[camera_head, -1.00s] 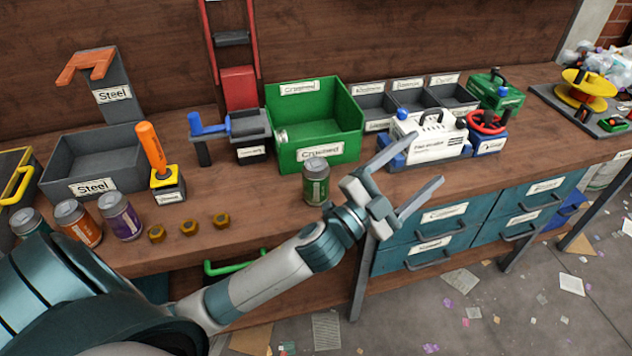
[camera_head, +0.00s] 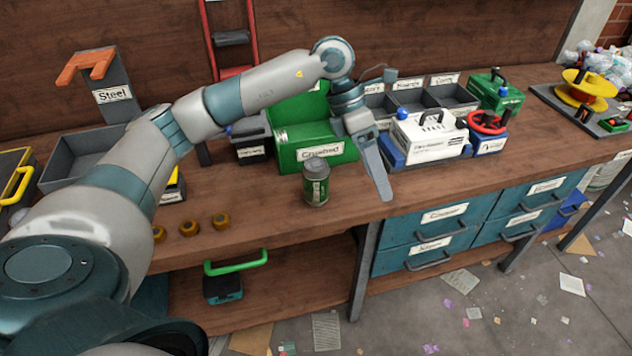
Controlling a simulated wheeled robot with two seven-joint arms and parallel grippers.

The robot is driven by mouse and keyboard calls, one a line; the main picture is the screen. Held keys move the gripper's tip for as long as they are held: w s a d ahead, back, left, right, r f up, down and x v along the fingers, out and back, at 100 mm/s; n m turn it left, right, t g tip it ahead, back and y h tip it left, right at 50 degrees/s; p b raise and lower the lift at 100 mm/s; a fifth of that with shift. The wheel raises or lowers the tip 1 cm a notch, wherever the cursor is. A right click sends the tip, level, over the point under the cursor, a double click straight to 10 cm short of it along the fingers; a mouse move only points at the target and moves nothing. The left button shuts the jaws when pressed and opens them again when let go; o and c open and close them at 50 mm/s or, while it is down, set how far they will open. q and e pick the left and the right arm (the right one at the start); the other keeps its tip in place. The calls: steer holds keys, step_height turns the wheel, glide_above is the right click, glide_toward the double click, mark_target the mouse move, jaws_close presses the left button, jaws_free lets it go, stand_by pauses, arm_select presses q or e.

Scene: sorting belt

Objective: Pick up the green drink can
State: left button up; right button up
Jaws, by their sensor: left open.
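The green drink can (camera_head: 316,183) stands upright on the wooden bench (camera_head: 262,204), near its front edge and in front of the green "Crushed" bin (camera_head: 306,151). My left gripper (camera_head: 374,185) hangs from the raised arm, pointing down, just to the right of the can. It is open and empty, with its long fingers apart from the can; the fingers overlap in this view, so the gap is hard to see. My right gripper is not in view.
Several brass nuts (camera_head: 189,229) lie left of the can. A white device (camera_head: 431,136) stands to the right. The grey Steel bin (camera_head: 75,151) is partly behind my arm. Teal drawers (camera_head: 425,240) are under the bench. Bench between can and white device is mostly clear.

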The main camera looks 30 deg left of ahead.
mark_target(315, 178)
arm_select(q)
steer(key=a+r+y, duration=0.2)
steer(key=a, duration=0.5)
steer(key=w+a+r+n+y, duration=0.1)
steer(key=a+r+y, duration=0.1)
steer(key=a, duration=0.6)
steer(key=shift+a+n+y, duration=0.25)
steer(key=shift+n+y, duration=0.05)
steer(key=shift+y, duration=0.5)
steer(key=shift+w, duration=0.1)
step_height(315, 178, down, 11)
steer(key=p, duration=0.2)
steer(key=shift+p, duration=0.3)
steer(key=shift+d+f, duration=0.1)
steer(key=shift+f, duration=0.5)
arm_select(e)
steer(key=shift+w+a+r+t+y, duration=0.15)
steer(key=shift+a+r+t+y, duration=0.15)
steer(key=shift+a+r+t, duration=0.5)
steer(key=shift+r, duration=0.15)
